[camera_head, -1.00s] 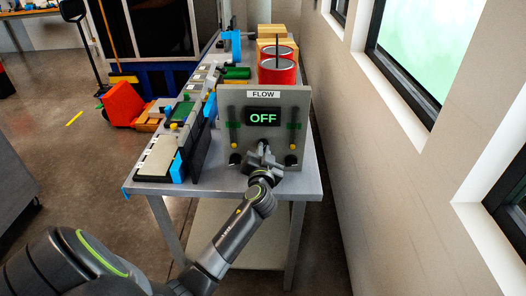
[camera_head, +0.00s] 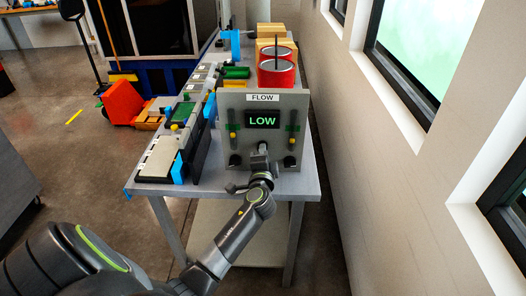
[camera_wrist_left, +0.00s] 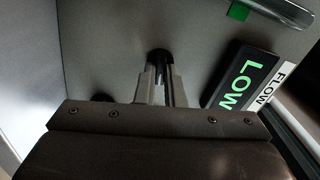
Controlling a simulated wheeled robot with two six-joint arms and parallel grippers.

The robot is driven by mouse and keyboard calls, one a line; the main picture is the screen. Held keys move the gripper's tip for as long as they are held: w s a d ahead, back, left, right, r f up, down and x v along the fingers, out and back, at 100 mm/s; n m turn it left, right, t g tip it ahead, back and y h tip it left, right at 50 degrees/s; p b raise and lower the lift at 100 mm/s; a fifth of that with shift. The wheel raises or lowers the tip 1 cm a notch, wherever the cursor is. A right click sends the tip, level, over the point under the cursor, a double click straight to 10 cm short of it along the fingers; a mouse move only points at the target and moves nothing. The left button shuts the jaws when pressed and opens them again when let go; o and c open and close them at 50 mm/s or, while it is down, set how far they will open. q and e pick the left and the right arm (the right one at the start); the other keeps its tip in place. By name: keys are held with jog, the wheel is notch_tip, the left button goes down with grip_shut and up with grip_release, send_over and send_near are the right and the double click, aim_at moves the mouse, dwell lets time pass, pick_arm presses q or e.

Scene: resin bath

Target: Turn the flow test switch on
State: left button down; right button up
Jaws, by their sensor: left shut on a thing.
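My left gripper (camera_head: 262,150) is at the panel's lower middle, below the display. In the left wrist view its narrow fingers (camera_wrist_left: 160,88) are shut on the dark switch (camera_wrist_left: 159,55), which is mostly hidden between them. My right gripper is out of view.
Gauge tubes with green marks (camera_head: 232,128) and black knobs (camera_head: 235,160) flank the gripper. Red cans (camera_head: 277,72) stand behind the panel. Trays and blue parts line the bench's left side. A wall with windows runs along the right.

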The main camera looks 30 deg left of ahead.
pick_arm(q)
jog(key=shift+m, duration=1.1)
jog(key=c, duration=1.5)
grip_release()
jog(key=shift+f, duration=0.15)
